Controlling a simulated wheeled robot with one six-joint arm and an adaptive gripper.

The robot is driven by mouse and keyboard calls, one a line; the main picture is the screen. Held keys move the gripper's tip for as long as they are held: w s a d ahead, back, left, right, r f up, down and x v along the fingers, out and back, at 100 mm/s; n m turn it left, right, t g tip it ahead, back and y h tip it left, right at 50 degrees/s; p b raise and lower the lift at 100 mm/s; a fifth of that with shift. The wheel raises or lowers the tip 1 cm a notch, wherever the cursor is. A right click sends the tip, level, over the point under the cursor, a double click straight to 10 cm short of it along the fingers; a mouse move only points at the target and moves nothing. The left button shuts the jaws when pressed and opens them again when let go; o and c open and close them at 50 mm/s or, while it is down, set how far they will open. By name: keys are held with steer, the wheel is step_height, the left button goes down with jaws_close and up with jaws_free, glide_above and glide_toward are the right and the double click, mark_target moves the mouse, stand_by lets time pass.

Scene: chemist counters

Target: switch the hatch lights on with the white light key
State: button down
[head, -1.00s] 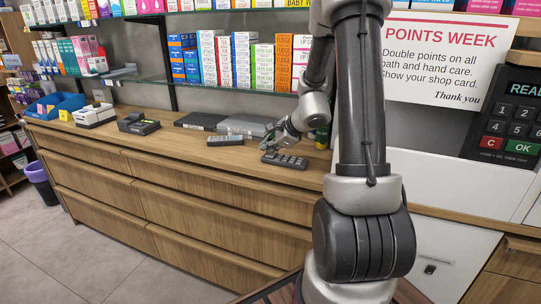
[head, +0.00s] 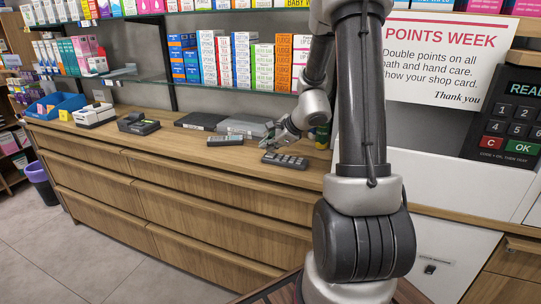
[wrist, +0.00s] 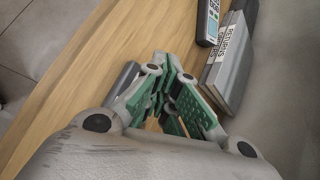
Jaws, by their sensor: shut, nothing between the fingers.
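My gripper (head: 268,141) is shut and empty, just above and behind the dark keypad (head: 285,160) on the wooden counter. Its green-padded fingers (wrist: 170,65) meet in the wrist view. A dark grey edge beside them there is mostly hidden, and I cannot tell whether it is the keypad. The keypad bears several small keys, too small to tell colours or marks. A slim grey remote (head: 225,140) with keys lies to its left and also shows at the top of the wrist view (wrist: 208,22). I cannot make out which key is the white light key, nor any lit hatch lights.
Grey and dark flat cases (head: 243,125) lie behind the remote; one has a "RETURNS" label in the wrist view. A card terminal (head: 138,124) stands further left. A glass shelf with boxes hangs above. A dark bottle (head: 322,136) stands right of my gripper. The counter's front strip is clear.

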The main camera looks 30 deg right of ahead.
mark_target(268, 156)
steer(key=shift+r, duration=0.2)
step_height(268, 156, up, 6)
steer(key=shift+f, duration=0.1)
stand_by(0.6)
stand_by(0.3)
steer(key=s+a+n+g, duration=0.2)
steer(key=s+n+g, duration=0.1)
steer(key=s+n, duration=0.4)
steer(key=s+a+n+g, duration=0.2)
steer(key=s+n, duration=0.3)
steer(key=s, duration=0.4)
steer(key=s+a+r+n+h, duration=0.1)
steer(key=s+r+n, duration=0.4)
steer(key=s, duration=0.2)
steer(key=s+a+r+n+h, duration=0.1)
steer(key=s+r+n+h, duration=0.1)
steer(key=s+r+n, duration=0.3)
steer(key=shift+s+n+t, duration=0.4)
steer(key=shift+s+n, duration=0.1)
steer(key=shift+s, duration=0.75)
